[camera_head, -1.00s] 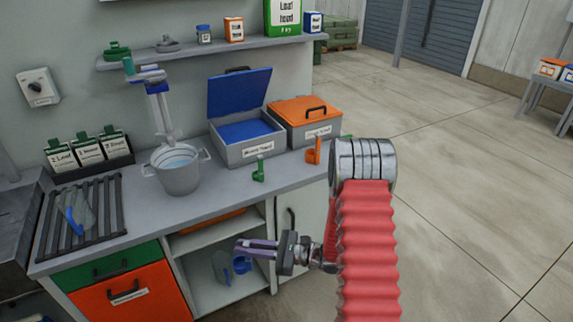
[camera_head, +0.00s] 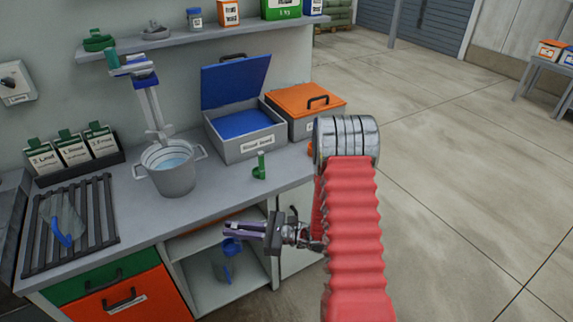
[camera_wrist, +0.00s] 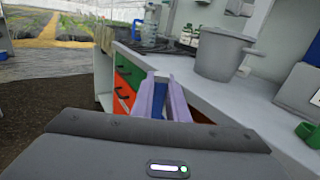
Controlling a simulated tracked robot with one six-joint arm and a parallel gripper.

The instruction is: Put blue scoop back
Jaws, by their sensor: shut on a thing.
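My gripper (camera_head: 228,229) is shut on the blue scoop (camera_head: 232,246) in front of the counter, near its front edge. The scoop's round cup hangs just below the fingers in the head view. In the wrist view, part of the blue scoop (camera_wrist: 158,100) shows between the two pale purple fingers (camera_wrist: 163,92); the rest is hidden. On the counter stands a grey box (camera_head: 247,148) with its blue lid (camera_head: 236,82) raised and blue contents inside. A green scoop (camera_head: 259,167) stands upright in front of this box.
An orange-lidded box (camera_head: 305,102) is closed, beside the open one. A grey pot (camera_head: 172,178) of liquid stands left of it. Below are an open shelf (camera_head: 240,292) and drawers (camera_head: 125,298).

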